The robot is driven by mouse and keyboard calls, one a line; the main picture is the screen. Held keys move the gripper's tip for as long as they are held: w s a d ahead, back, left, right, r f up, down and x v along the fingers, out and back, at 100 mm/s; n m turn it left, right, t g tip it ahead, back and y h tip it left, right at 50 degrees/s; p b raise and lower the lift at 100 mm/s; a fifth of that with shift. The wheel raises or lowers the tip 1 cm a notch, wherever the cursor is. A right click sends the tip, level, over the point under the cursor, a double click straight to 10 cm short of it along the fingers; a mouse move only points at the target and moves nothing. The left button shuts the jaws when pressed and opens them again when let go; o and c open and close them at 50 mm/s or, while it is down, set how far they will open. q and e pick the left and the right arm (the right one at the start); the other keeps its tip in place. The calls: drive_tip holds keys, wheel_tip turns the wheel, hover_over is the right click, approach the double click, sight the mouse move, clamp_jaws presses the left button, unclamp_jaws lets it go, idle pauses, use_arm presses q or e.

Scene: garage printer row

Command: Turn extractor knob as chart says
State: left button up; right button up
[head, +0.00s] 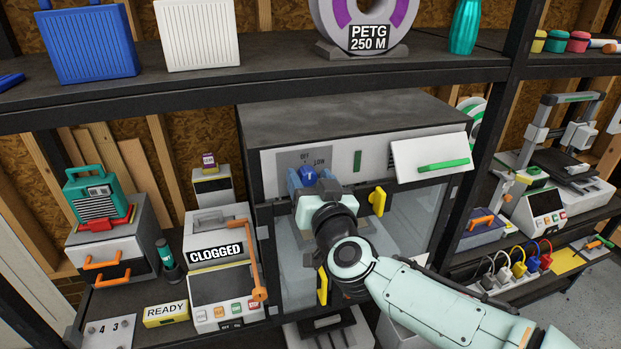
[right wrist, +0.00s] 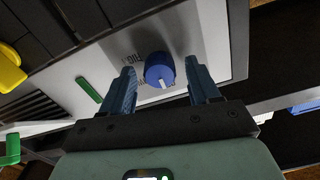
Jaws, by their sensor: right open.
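The blue extractor knob (head: 308,175) sits on a grey dial plate (head: 290,160) on the front of a large dark cabinet. My right gripper (head: 311,184) is in front of the knob. In the right wrist view the knob (right wrist: 158,70) stands between the two open blue fingers, with gaps on both sides. A white mark on it points towards the bottom of that picture. No chart is recognisable in these views. My left gripper is not in view.
A white flap with a green handle (head: 443,165) sticks out right of the dial. Yellow handles (head: 377,201) are on the cabinet door below. A shelf (head: 200,88) runs above the cabinet. A printer marked CLOGGED (head: 216,270) stands left, with an orange lever (head: 257,262).

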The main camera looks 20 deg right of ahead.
drive_tip(key=shift+w, duration=0.15)
drive_tip(key=c, duration=1)
drive_tip(key=shift+c, duration=0.2)
drive_tip(key=shift+m, duration=0.4)
drive_tip(key=m, duration=0.4)
drive_tip(key=shift+m+b, duration=0.4)
drive_tip(key=m+b, duration=0.1)
drive_tip(key=m, duration=0.5)
drive_tip(key=shift+f, duration=0.1)
drive_tip(key=shift+b, duration=0.3)
